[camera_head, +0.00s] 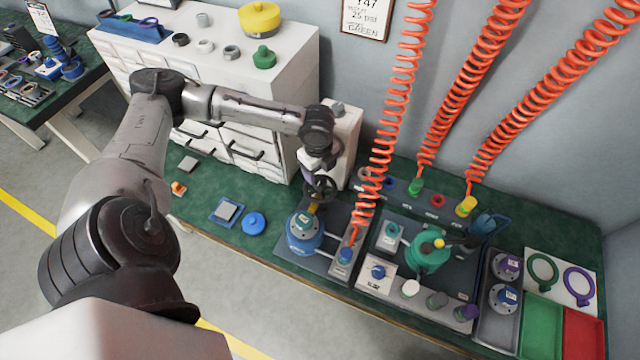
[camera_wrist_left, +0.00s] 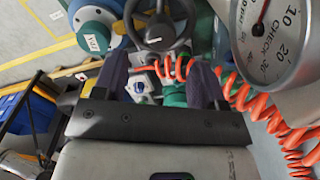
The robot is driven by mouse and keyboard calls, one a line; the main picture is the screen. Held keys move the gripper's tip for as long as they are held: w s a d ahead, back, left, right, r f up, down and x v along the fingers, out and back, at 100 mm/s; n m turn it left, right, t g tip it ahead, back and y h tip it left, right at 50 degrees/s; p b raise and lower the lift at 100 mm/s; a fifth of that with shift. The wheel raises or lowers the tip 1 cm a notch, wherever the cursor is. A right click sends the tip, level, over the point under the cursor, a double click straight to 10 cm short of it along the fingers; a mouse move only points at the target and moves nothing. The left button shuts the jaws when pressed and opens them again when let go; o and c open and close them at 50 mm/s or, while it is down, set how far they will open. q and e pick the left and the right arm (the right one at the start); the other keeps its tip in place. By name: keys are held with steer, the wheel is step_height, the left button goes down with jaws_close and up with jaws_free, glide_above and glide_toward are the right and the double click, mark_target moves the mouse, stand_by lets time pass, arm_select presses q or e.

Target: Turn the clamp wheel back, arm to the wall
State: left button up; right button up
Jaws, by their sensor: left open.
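The clamp wheel (camera_head: 322,188) is a dark spoked handwheel beside the light upright post (camera_head: 345,135), above the blue round housing (camera_head: 303,236). In the left wrist view the wheel (camera_wrist_left: 157,36) shows just beyond the fingertips, with its hub and spokes visible and its far edge cut off. My left gripper (camera_head: 320,168) points down at the wheel from above. In the left wrist view its two dark fingers (camera_wrist_left: 160,78) stand wide apart with nothing gripped between them. I cannot tell whether a fingertip touches the rim. My right gripper is not in view.
A round gauge (camera_wrist_left: 275,35) is close at the right of the wrist view. Coiled orange hoses (camera_head: 385,110) hang near the post. A green fixture (camera_head: 428,252) stands to the right, and a drawer cabinet (camera_head: 285,95) behind left.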

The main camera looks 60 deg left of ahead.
mark_target(320, 182)
arm_select(q)
step_height(320, 182, down, 6)
steer(key=shift+w+r+b, duration=0.1)
steer(key=shift+r+b, duration=0.1)
steer(key=shift+b, duration=0.55)
steer(key=shift+f, duration=0.85)
steer(key=c, duration=0.8)
jaws_close()
